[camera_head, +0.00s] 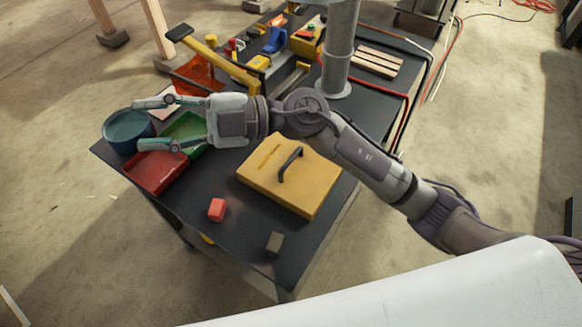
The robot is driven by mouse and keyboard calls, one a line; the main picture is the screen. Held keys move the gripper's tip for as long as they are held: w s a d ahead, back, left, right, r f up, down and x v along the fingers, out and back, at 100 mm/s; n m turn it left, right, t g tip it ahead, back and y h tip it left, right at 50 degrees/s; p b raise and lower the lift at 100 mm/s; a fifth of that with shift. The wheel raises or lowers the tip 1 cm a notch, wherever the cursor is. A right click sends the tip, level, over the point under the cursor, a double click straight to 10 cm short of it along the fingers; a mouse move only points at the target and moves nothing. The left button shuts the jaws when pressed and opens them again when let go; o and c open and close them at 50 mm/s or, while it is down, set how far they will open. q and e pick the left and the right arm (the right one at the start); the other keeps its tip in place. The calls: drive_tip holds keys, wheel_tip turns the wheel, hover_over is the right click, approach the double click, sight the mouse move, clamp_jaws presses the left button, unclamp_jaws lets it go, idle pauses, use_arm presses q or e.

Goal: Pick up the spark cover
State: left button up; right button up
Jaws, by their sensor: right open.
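No label that I can read marks the spark cover. A flat yellow cover with a black handle (289,176) lies on the dark workbench (240,238). A see-through orange sheet (196,76) stands farther back, by a yellow lever. I cannot tell which of the two is the spark cover. My right gripper (143,124) reaches left across the bench, open, with its fingers spread over the teal pot and the bins. It appears empty and apart from both pieces. My left gripper is not in view.
A teal pot (124,133), a red bin (152,174) and a green bin (187,132) sit at the bench's left end. A red block (217,209) and a dark block (274,244) lie near the front. A grey post (340,50) rises behind my arm.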

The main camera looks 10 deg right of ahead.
wheel_tip(320, 180, down, 5)
drive_tip(key=n+g+h, duration=0.2)
drive_tip(key=h, duration=0.2)
drive_tip(key=m+t+h, duration=0.3)
drive_tip(key=m+h, duration=0.1)
drive_tip(key=h, duration=1.2)
hover_over(291, 158)
wheel_tip(291, 158, down, 8)
wheel_tip(291, 158, down, 8)
drive_tip(key=shift+w+f+p, duration=0.1)
drive_tip(key=shift+w+p, duration=0.05)
drive_tip(key=shift+p, duration=0.7)
wheel_tip(291, 158, down, 5)
drive_tip(key=shift+r+p, duration=0.2)
drive_tip(key=shift+p, duration=0.9)
drive_tip(key=shift+f, duration=0.55)
clamp_jaws()
drive_tip(key=shift+r, duration=0.1)
